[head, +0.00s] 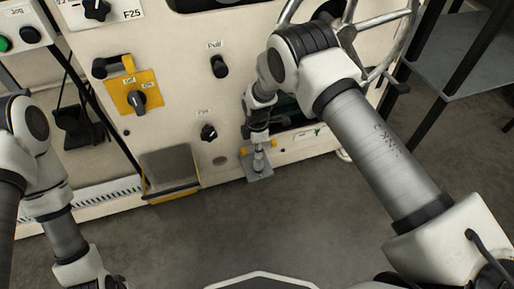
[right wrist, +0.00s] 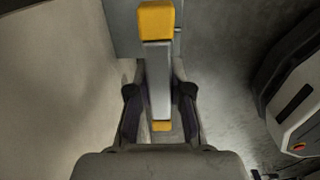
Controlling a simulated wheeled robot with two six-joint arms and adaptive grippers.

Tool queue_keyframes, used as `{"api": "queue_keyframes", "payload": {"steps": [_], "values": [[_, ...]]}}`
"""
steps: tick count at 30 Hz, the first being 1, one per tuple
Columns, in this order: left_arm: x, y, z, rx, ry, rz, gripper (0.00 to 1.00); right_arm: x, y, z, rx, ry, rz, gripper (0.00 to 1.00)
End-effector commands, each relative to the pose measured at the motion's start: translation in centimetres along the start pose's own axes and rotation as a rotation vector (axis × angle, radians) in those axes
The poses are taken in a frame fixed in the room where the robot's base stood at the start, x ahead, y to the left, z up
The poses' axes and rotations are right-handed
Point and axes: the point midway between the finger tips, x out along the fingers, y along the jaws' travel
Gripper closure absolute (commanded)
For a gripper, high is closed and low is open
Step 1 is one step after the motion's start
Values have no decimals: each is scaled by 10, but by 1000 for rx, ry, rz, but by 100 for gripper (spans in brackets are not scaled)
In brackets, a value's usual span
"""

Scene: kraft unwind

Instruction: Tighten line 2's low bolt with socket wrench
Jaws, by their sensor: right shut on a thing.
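The socket wrench (right wrist: 157,80) is a grey bar with yellow ends in the right wrist view. My right gripper (right wrist: 160,112) is shut on it, one dark finger on each side. In the head view, my right gripper (head: 258,138) is low at the front of the machine, with the wrench's yellow and silver parts (head: 258,152) just below it. The wrench's lower end is over a small grey plate (head: 259,173) at the machine's foot. The bolt is hidden, so I cannot tell whether the socket sits on it. My left gripper is out of view; only the left arm shows.
The cream machine panel (head: 185,95) carries black knobs and a yellow switch plate (head: 137,92). A large handwheel (head: 385,45) is at the upper right. A grey metal rack (head: 470,50) stands at the right. The floor (head: 330,220) in front is clear.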

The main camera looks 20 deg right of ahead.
Motion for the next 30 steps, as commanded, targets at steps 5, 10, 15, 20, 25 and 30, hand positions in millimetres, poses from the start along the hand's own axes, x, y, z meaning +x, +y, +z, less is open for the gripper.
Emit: {"api": "queue_keyframes", "payload": {"steps": [5,10,15,20,25,30], "values": [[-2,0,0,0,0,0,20,1,0,0,0,0,0,100],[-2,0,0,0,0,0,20,2,0,0,0,0,0,100],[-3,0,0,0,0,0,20,2,0,0,82,0,0,100],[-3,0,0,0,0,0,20,3,1,0,205,-1,-1,100],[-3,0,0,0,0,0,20,3,1,0,210,-1,0,100],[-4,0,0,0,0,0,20,3,2,0,383,-2,-1,100]]}}
